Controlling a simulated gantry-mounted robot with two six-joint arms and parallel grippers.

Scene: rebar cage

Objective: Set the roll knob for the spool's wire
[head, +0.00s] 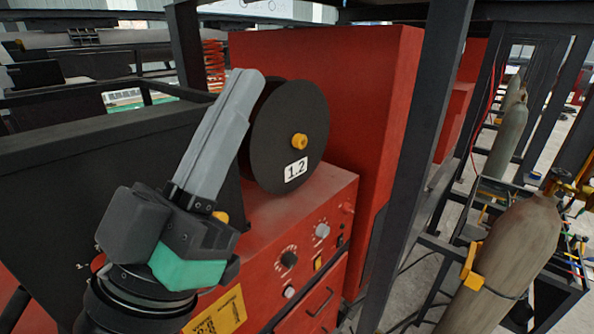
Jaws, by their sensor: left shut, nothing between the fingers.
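A black wire spool (300,105) with a yellow hub and a white "1.2" label (296,169) stands on top of the red machine. My left gripper (248,78) is shut and empty, its grey fingers pointing up in front of the spool's left side. A red knob (97,262) with a "1" mark beside it shows on the dark panel at the left; my gripper hides most of it, so its setting cannot be read. I cannot tell for sure that it is the roll knob. My right gripper is not in view.
The red front panel carries a black knob (288,259), a grey knob (322,230) and a yellow switch (318,264). A dark frame post (425,140) stands right of the machine. Gas cylinders (505,255) stand farther right. A tall red cabinet (365,110) is behind the spool.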

